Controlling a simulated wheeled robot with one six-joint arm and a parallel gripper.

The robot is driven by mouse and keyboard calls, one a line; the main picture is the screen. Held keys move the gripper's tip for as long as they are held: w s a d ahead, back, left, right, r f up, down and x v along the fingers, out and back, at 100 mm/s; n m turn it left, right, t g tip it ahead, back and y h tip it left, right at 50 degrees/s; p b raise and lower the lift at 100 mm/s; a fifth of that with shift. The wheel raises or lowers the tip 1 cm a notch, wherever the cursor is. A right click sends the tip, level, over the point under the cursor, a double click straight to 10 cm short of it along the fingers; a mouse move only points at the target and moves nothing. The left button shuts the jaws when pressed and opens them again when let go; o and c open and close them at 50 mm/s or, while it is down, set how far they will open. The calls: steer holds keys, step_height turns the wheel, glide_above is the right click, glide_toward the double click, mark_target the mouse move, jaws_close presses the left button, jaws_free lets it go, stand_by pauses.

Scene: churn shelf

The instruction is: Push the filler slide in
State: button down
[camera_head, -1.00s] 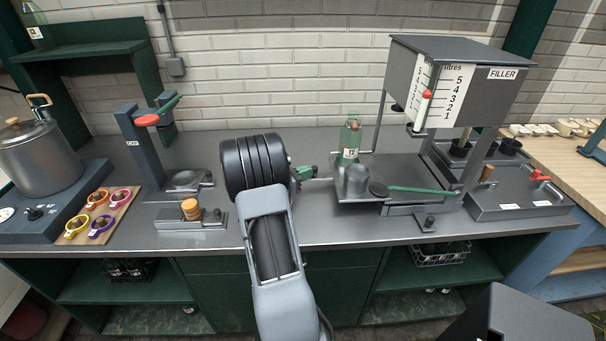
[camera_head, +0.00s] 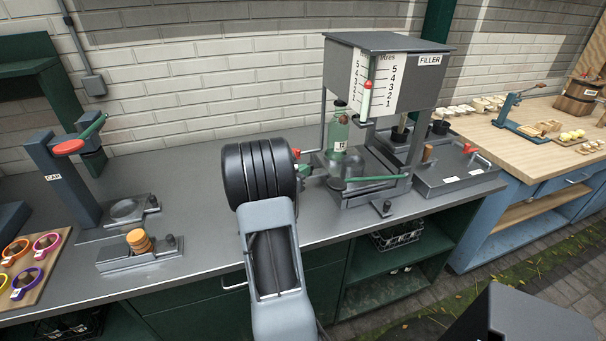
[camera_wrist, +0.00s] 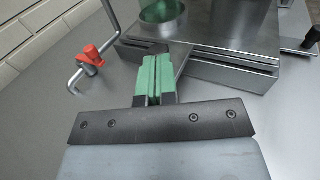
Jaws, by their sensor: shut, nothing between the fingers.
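The filler (camera_head: 385,75), a grey box with a litre scale, stands on the steel counter. My gripper (camera_head: 304,172) is shut and empty, left of the filler's base. In the wrist view its green fingertips (camera_wrist: 155,80) are together, pointing at a flat metal strip (camera_wrist: 181,57) that I take for the filler slide. The bottle's foot sits in a metal ring (camera_wrist: 163,28) beyond the tips. I cannot tell whether the tips touch the strip.
A bent rod with a red knob (camera_wrist: 90,55) stands just left of my fingertips. A lever with a green handle (camera_head: 375,179) lies at the filler's front. The CAP press (camera_head: 60,180) is far left. Bare counter (camera_head: 190,190) lies between it and my arm.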

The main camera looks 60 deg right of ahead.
steer(key=shift+s+r, duration=0.1)
steer(key=shift+s, duration=0.05)
steer(key=shift+a, duration=0.3)
steer(key=v, duration=0.9)
steer(key=shift+w+a, duration=0.2)
steer(key=shift+w, duration=0.15)
steer(key=a+r+m+t+y+p, duration=0.1)
steer(key=a+m+y, duration=0.4)
steer(key=a, duration=0.7)
steer(key=s+a+r+m+t+y+p, duration=0.1)
steer(key=a+m+t+y, duration=0.3)
steer(key=a, duration=0.8)
steer(key=s+a+r+m+t+y+p, duration=0.1)
steer(key=a+m+y, duration=0.5)
steer(key=a, duration=0.6)
steer(key=shift+a+r+t+y, duration=0.15)
steer(key=shift+r+t+y, duration=0.7)
steer(key=shift+y, duration=0.35)
